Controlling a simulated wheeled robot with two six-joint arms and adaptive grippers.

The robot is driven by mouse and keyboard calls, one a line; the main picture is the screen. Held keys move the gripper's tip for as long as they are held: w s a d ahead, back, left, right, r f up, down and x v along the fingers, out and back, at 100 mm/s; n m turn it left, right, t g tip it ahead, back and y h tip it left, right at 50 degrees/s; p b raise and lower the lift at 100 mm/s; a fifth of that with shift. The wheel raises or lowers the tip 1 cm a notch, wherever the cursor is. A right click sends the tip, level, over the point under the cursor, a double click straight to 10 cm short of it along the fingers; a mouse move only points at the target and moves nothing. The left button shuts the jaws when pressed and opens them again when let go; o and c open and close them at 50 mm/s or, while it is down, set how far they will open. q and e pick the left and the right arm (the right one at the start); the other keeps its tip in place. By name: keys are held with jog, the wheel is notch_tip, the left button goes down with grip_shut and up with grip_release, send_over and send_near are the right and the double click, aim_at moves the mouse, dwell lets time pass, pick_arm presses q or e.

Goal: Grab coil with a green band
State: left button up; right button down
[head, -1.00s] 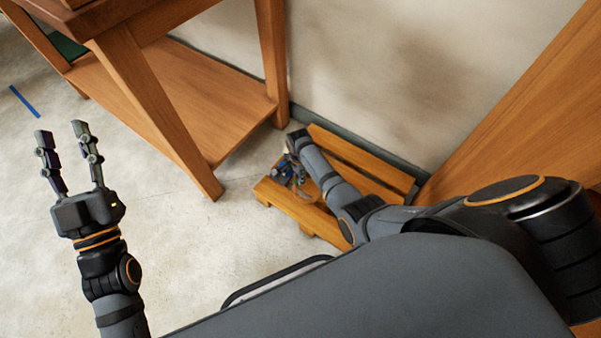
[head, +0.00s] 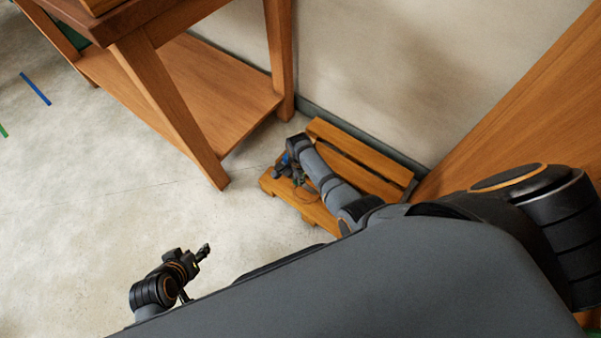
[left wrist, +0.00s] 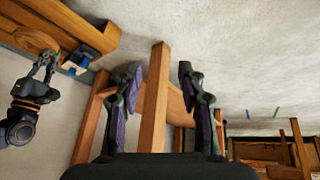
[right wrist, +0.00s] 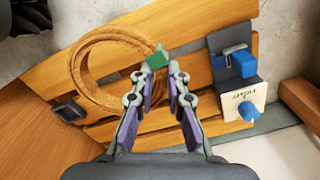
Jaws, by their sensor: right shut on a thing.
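The coil (right wrist: 88,72) is a brown ring of cord with a green band (right wrist: 157,58) on its right side, over the slatted wooden pallet (right wrist: 190,35). My right gripper (right wrist: 158,70) is shut on the coil at the green band; its fingertips partly cover the band. I cannot tell whether the coil touches the slats. The coil also shows in the left wrist view (left wrist: 33,40), beside my right gripper (left wrist: 48,62). My left gripper (left wrist: 158,75) is open and empty, away from the pallet.
A dark device with a blue part (right wrist: 236,60) and a white label card with a blue knob (right wrist: 248,105) stand by the coil. A small dark block (right wrist: 68,108) lies on the left. A wooden table (head: 165,100) stands beside the pallet; a wall is behind.

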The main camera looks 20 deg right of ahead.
aim_at(295, 190)
jog(key=s+a+r+p, duration=0.1)
jog(key=p, duration=0.1)
jog(key=s+a+r+p, duration=0.1)
jog(key=p, duration=0.1)
jog(key=shift+s+a+r, duration=0.1)
jog(key=shift+s+a, duration=0.1)
jog(key=shift+s, duration=0.1)
jog(key=shift+s+a+p, duration=0.3)
jog(key=shift+s+a, duration=0.05)
pick_arm(q)
jog(key=s+r+g, duration=0.1)
jog(key=a+r+g, duration=0.1)
jog(key=r, duration=0.1)
jog(key=s+r+g+y, duration=0.1)
jog(key=shift+s+a+r+g, duration=0.3)
jog(key=shift+a+r, duration=0.1)
pick_arm(e)
jog(key=shift+s, duration=0.1)
